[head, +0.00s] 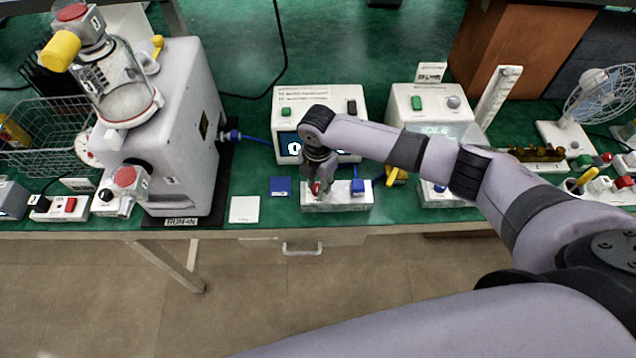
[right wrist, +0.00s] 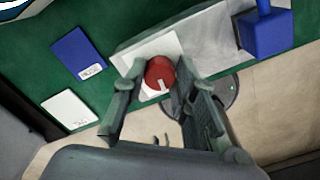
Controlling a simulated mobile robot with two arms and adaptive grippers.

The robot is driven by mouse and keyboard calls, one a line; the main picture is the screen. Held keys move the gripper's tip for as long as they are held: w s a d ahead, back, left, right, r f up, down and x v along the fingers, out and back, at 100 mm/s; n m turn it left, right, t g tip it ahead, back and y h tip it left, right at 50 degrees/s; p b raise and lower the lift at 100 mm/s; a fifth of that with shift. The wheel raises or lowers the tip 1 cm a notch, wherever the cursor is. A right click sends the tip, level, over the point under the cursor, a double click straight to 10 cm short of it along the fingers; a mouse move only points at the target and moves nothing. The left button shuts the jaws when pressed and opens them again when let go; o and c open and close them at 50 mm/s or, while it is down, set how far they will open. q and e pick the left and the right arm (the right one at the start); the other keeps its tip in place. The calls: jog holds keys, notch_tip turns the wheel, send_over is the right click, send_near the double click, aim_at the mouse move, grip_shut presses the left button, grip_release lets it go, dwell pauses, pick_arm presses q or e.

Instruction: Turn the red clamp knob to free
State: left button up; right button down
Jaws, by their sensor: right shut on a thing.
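The red clamp knob (head: 315,189) sits on the left part of a low metal block (head: 345,204) near the bench's front edge, partly hidden by my gripper in the head view. In the right wrist view the round red knob (right wrist: 158,70) shows a white mark on its face, toward the lower side of the picture. My right gripper (head: 317,184) reaches down over it, with a finger on each side, shut on the knob. The fingers also show in the right wrist view (right wrist: 154,80). My left gripper is not in view. I cannot read any free marking.
A blue block-shaped part (head: 358,187) stands on the metal block, right of the knob. A blue card (head: 280,186) and a white card (head: 244,209) lie to the left. White instrument boxes (head: 290,100) stand behind. A large grey machine (head: 190,130) stands left.

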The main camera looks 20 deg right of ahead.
aim_at(318, 187)
jog(key=shift+a+n, duration=0.1)
jog(key=shift+n, duration=0.5)
jog(key=c, duration=1.3)
grip_release()
jog(key=shift+r, duration=0.3)
notch_tip(318, 187, up, 11)
jog(key=shift+r, duration=0.2)
